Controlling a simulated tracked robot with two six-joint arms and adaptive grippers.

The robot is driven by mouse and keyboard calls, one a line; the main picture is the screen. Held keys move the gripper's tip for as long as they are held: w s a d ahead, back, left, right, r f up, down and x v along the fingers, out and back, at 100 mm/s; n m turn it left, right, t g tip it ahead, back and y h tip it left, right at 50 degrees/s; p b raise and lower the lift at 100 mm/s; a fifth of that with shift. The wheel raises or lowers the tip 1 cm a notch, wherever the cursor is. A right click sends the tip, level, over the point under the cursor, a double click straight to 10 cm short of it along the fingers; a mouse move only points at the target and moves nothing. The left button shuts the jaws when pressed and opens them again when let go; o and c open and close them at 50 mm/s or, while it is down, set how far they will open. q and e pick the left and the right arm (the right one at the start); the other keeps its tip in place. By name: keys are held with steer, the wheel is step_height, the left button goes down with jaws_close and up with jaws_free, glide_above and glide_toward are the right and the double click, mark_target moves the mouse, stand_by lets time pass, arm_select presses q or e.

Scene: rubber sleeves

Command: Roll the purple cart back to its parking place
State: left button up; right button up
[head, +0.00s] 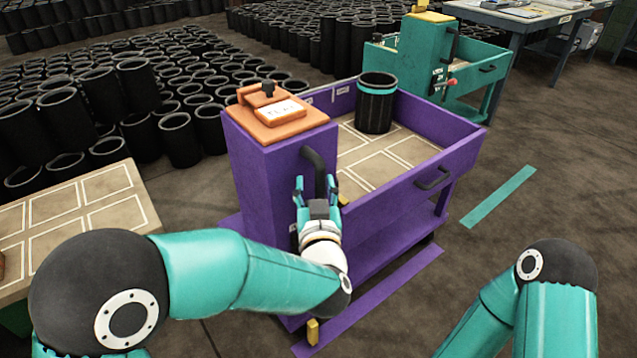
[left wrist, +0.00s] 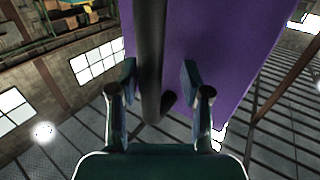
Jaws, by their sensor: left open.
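The purple cart (head: 262,180) stands in the middle of the head view, with a tall post block at its left end and a tray at its right. A black handle (head: 313,160) is fixed on the post's near side. My left gripper (head: 316,188) is at this handle with its fingers open. In the left wrist view the handle (left wrist: 152,60) runs between the two fingertips (left wrist: 158,85), with gaps on both sides, and the purple panel (left wrist: 215,50) is behind it. One black sleeve with a teal band (head: 376,103) stands in the tray. My right gripper is out of view.
A purple floor strip (head: 385,290) lies along the cart's near side. A teal strip (head: 499,196) lies on open floor to the right. A teal cart (head: 432,60) stands behind. Many black sleeves (head: 180,140) crowd the left. A marked table (head: 80,205) is at the left edge.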

arm_select(q)
steer(key=shift+d, duration=0.5)
jaws_close()
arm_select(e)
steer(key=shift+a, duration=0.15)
